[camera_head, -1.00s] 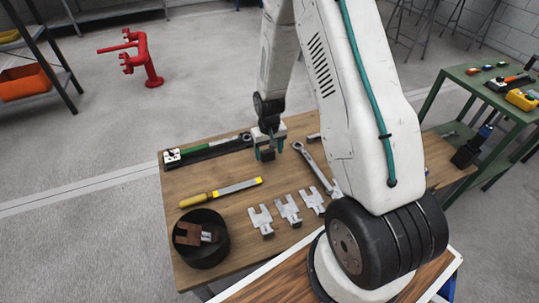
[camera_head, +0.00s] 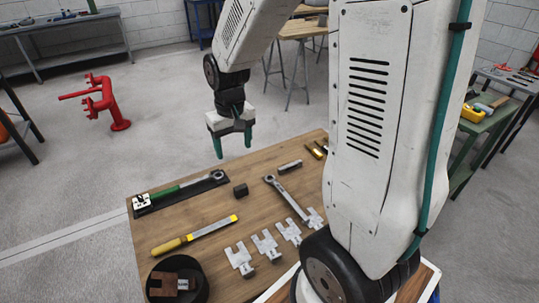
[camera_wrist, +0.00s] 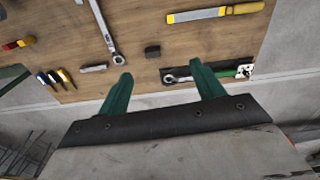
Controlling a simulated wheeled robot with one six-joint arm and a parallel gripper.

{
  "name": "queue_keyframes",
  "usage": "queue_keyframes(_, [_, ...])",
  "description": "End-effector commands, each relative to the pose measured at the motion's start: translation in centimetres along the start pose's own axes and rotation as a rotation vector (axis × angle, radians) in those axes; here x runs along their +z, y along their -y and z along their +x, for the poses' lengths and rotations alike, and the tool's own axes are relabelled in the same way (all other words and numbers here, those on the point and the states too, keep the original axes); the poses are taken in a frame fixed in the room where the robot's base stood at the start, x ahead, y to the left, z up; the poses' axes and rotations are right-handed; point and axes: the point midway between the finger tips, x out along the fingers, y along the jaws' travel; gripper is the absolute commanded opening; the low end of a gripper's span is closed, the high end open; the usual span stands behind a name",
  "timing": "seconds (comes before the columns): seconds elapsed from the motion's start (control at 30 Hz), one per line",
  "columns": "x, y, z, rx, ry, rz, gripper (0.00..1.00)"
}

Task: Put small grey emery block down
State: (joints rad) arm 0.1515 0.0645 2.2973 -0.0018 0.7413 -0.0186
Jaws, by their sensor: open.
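The small grey emery block (camera_head: 241,190) is a dark block lying on the wooden table (camera_head: 215,215), between the tray with the green-handled tool and the combination wrench. It also shows in the wrist view (camera_wrist: 152,51), a little beyond my fingertips. My gripper (camera_head: 233,150) has two green fingers spread apart with nothing between them. It hangs above the table's back edge, clear of the block. In the wrist view my gripper (camera_wrist: 163,83) is also open and empty.
The green-handled tool (camera_head: 170,192) lies in a black tray. A yellow-handled file (camera_head: 195,234), a combination wrench (camera_head: 288,198), several notched metal pieces (camera_head: 264,245) and a round black container (camera_head: 192,292) are on the table. A red pipe stand (camera_head: 105,102) stands on the floor behind.

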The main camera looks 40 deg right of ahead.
Motion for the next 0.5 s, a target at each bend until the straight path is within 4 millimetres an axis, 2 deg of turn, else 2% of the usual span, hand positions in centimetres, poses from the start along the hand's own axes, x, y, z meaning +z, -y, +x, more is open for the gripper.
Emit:
queue_keyframes(0.03, [1.4, 0.6, -2.3, 0.0, -0.016, -0.013, 0.67])
queue_keyframes(0.2, [7.0, 2.0, -7.9, -0.002, -0.037, -0.048, 0.67])
queue_keyframes(0.3, [10.6, 2.7, -10.4, -0.003, -0.05, -0.069, 0.67])
queue_keyframes(0.5, [17.5, 3.3, -13.4, -0.007, -0.069, -0.106, 0.67])
